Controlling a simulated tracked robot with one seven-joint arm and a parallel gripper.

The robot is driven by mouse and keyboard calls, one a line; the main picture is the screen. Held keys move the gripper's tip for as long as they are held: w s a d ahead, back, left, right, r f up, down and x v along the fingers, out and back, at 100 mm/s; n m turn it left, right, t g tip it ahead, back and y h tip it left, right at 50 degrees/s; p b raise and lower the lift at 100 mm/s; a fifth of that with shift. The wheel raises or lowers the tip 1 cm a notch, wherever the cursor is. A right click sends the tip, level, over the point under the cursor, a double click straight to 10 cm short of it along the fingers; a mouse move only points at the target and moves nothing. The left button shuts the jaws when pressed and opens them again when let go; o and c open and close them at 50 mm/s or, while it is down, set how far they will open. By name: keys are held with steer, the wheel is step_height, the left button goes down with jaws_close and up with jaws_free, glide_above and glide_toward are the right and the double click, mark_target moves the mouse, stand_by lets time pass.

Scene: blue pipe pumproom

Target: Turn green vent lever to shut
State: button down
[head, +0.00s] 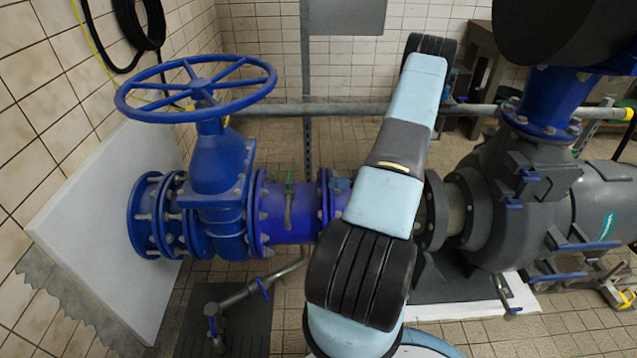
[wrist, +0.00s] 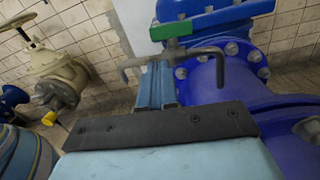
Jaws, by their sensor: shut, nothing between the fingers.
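The green vent lever (wrist: 171,31) sits on top of a small grey vent valve with a bent outlet pipe (wrist: 205,52), beside a blue flange. In the wrist view the lever lies across the picture, roughly level. In the head view the lever (head: 289,181) shows as a small green piece above the blue pipe. My gripper (wrist: 157,72) is shut and empty; its light blue fingers end just below the lever, near the grey pipe. I cannot tell whether they touch it. In the head view my arm hides most of the gripper.
A blue handwheel valve (head: 215,170) stands left of the vent. A dark grey pump (head: 515,190) stands right of my arm. A grey rail (head: 350,109) runs behind. A beige valve (wrist: 58,75) shows at left in the wrist view.

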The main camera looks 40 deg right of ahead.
mark_target(290, 184)
steer(key=x, duration=1.2)
steer(key=shift+w+a, duration=0.15)
steer(key=shift+a, duration=0.1)
steer(key=shift+d+t, duration=0.2)
steer(key=shift+t, duration=0.1)
steer(key=shift+a+h, duration=0.1)
steer(key=shift+h, duration=0.2)
